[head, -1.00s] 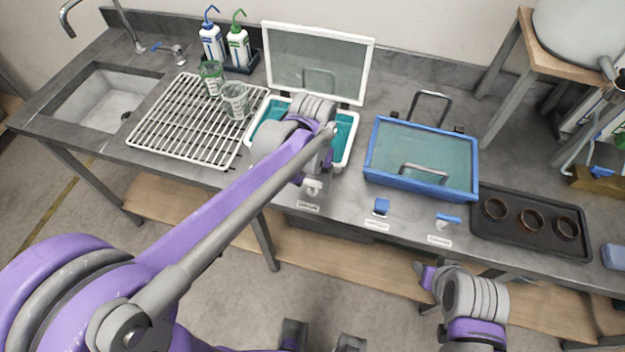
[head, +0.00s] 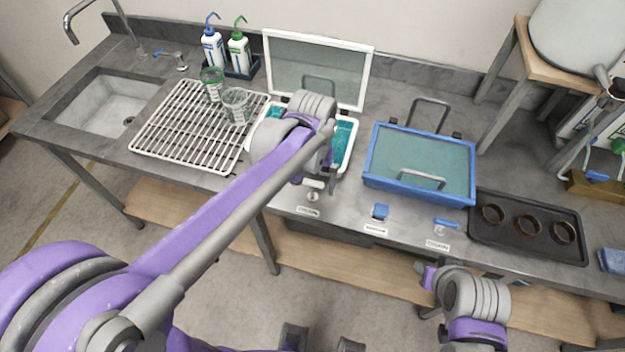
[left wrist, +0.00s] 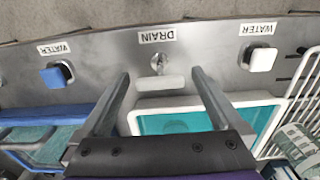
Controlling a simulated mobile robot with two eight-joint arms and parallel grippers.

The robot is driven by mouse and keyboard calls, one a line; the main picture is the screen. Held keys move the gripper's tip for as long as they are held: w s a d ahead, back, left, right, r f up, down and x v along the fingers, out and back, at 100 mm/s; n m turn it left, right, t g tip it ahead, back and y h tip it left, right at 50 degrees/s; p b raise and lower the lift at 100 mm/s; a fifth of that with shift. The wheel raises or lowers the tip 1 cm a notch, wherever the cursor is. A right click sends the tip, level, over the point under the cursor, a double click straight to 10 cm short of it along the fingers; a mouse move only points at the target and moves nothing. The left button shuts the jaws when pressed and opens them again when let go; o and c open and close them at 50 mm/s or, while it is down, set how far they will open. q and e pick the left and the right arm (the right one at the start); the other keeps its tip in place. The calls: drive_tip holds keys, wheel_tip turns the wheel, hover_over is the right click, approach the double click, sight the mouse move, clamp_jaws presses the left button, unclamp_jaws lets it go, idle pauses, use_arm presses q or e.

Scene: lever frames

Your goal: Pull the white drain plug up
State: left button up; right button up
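The white drain plug (left wrist: 160,82) shows in the left wrist view as a pale crossbar on a small round metal fitting, below the upside-down DRAIN label (left wrist: 157,35). In the head view the plug (head: 314,184) is at the counter's front, before the white-rimmed basin, partly covered by my left arm. My left gripper (left wrist: 160,76) is open, one finger on each side of the plug, with gaps between fingers and crossbar. Its fingers are mostly hidden in the head view.
The white-rimmed basin (left wrist: 255,103) has its lid (head: 318,70) raised. A blue basin (head: 418,190) stands to its right, with a blue water knob (head: 380,211) and blue drain handle (head: 446,222) in front. A white water knob (left wrist: 261,59) and wire rack (head: 150,125) lie nearby.

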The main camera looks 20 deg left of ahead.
sight(312, 181)
use_arm(q)
wheel_tip(312, 181, up, 11)
drive_tip(key=shift+p, duration=0.35)
drive_tip(key=shift+f, duration=0.1)
idle(0.5)
drive_tip(key=s+a+f+t, duration=0.2)
drive_tip(key=s+a+f, duration=0.1)
drive_tip(key=s+f, duration=0.3)
drive_tip(key=s+a+f+t, duration=0.3)
drive_tip(key=s+f, duration=0.2)
drive_tip(key=s, duration=0.2)
drive_tip(key=shift+a+f+t, duration=0.3)
drive_tip(key=shift+f, duration=0.1)
